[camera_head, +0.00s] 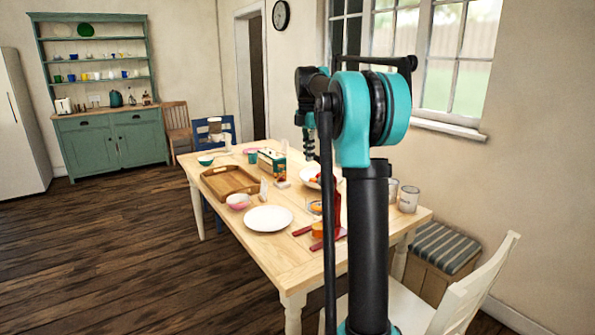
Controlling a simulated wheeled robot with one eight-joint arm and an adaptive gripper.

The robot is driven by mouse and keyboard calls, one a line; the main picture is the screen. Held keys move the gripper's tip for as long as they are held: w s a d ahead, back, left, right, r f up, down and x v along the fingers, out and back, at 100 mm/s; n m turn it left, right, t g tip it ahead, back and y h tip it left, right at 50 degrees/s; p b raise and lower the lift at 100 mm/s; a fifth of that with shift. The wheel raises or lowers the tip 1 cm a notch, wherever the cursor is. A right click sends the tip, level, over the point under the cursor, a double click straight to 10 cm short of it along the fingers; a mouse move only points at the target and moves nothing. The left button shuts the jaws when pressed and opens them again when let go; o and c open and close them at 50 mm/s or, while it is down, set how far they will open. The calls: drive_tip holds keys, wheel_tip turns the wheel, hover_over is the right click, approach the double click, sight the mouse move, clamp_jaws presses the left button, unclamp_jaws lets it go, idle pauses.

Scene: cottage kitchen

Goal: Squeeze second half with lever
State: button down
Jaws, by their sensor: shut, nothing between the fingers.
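A red lever press (337,212) stands near the right side of the wooden table, partly hidden behind my arm. Its red base parts lie low at the tabletop. An orange piece (318,230) is beside the press's lower part. More orange pieces lie in a white bowl (327,184) farther back. My gripper (310,155) hangs down at the far end of my arm, above the table's back right, small and dark. It looks shut and empty, apart from the press in the picture. Whether an orange half is inside the press cannot be seen.
A white chair (462,290) is close on the right. Floor at left is clear.

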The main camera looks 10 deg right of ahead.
drive_tip(key=w+d+r, duration=0.1)
drive_tip(key=d, duration=0.1)
drive_tip(key=w+d+r, duration=0.1)
drive_tip(key=d, duration=0.1)
drive_tip(key=w+d+r, duration=0.1)
drive_tip(key=d, duration=0.2)
drive_tip(key=shift+r, duration=0.15)
drive_tip(key=w+d, duration=0.3)
drive_tip(key=d, duration=0.5)
drive_tip(key=shift+w+r, duration=0.3)
drive_tip(key=shift+d, duration=0.15)
wheel_tip(320, 180, up, 8)
drive_tip(key=shift+f, duration=0.25)
